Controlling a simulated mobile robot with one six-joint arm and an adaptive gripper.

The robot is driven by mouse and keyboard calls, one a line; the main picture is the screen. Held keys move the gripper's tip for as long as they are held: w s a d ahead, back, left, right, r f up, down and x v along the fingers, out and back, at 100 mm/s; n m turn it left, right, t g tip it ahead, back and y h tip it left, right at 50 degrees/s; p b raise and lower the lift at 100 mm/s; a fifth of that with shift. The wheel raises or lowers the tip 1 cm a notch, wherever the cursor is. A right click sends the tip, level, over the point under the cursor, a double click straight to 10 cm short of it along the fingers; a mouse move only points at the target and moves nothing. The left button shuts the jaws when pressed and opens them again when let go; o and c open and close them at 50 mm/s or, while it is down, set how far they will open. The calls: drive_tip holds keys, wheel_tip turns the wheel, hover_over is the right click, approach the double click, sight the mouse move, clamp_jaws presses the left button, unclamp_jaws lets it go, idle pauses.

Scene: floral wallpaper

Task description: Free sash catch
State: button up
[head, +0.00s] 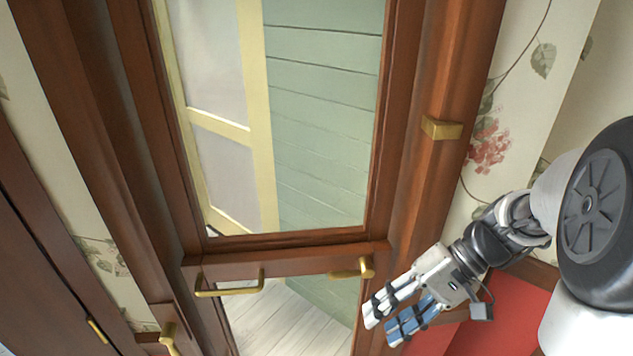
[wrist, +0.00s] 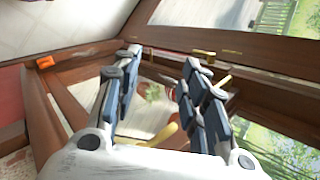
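The wooden window sash (head: 290,245) stands across the middle of the head view, with glass above and below its rail. A brass lever (head: 353,270) on the right end of that rail looks like the sash catch. A brass U-shaped pull (head: 230,290) sits on the rail's left part. My gripper (head: 381,328) is just right of and below the lever, apart from it, fingers pointing down-left. In the wrist view my gripper (wrist: 162,62) has its fingers spread with nothing held. Brass pieces (wrist: 204,53) show near the right finger; which fitting they are I cannot tell.
A brass block (head: 441,129) is fixed on the right frame post. Another brass handle (head: 169,338) is at lower left. Floral wallpaper (head: 510,80) lies right of the frame, and a red surface (head: 515,315) lies under my arm.

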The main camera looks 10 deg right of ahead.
drive_tip(key=w+d+f+m+t+y+p, duration=0.2)
drive_tip(key=w+d+t+y, duration=0.15)
drive_tip(key=d, duration=0.25)
drive_tip(key=w+d+f+m+t+y+p, duration=0.1)
drive_tip(key=w+d+m+t+y+p, duration=0.2)
drive_tip(key=d, duration=0.4)
drive_tip(key=w+a, duration=0.3)
drive_tip(key=a, duration=0.5)
drive_tip(key=w+a+f+n+b, duration=0.1)
drive_tip(key=w+a, duration=0.2)
drive_tip(key=a, duration=0.5)
drive_tip(key=shift+w+a+f+t, duration=0.2)
drive_tip(key=shift+a+f+t, duration=0.1)
drive_tip(key=shift+t, duration=0.15)
drive_tip(key=shift+y, duration=0.25)
drive_tip(key=shift+c, duration=0.5)
clamp_jaws()
